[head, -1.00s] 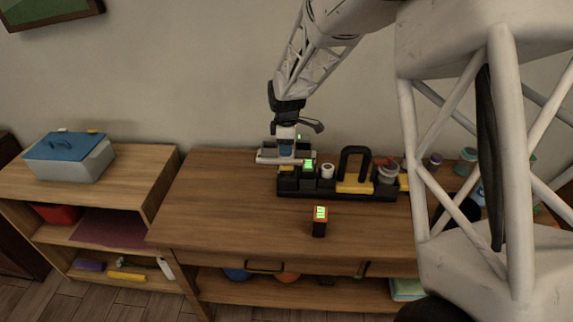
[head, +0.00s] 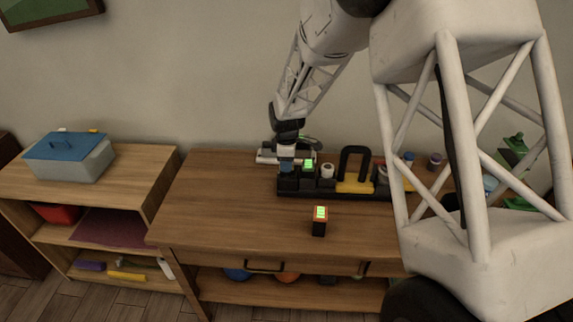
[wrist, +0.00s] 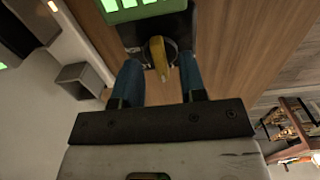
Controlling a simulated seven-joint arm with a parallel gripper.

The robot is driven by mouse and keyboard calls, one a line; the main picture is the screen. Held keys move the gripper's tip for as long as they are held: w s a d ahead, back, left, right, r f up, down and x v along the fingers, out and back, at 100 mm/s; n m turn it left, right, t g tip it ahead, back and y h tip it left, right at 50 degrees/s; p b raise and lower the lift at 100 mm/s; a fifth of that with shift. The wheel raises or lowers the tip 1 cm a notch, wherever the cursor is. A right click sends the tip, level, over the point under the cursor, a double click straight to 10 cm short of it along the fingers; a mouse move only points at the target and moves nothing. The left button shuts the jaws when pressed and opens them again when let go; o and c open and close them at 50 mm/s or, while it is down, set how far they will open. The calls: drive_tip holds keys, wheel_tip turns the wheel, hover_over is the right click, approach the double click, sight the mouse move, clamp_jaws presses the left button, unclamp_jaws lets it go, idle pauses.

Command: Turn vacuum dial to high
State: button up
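The dial (wrist: 158,52) shows in the wrist view as a yellow pointer knob on a round dark base, on a black panel below a green-lit display (wrist: 135,8). In the head view the dial is hidden by my gripper (head: 286,166), which is at the left end of the black panel unit (head: 320,190). The green display (head: 308,164) shows just right of my gripper. In the wrist view the blue fingers of my gripper (wrist: 159,72) are apart, one on each side of the knob. A gap seems to show between each finger and the yellow pointer.
A black handle on a yellow base (head: 354,168) and a white-topped round part (head: 327,172) stand farther right on the unit. A small black block with a lit green face (head: 320,220) stands in front. The front left of the wooden table (head: 220,222) is clear.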

drive_tip(key=shift+f, duration=0.5)
drive_tip(key=shift+c, duration=0.4)
clamp_jaws()
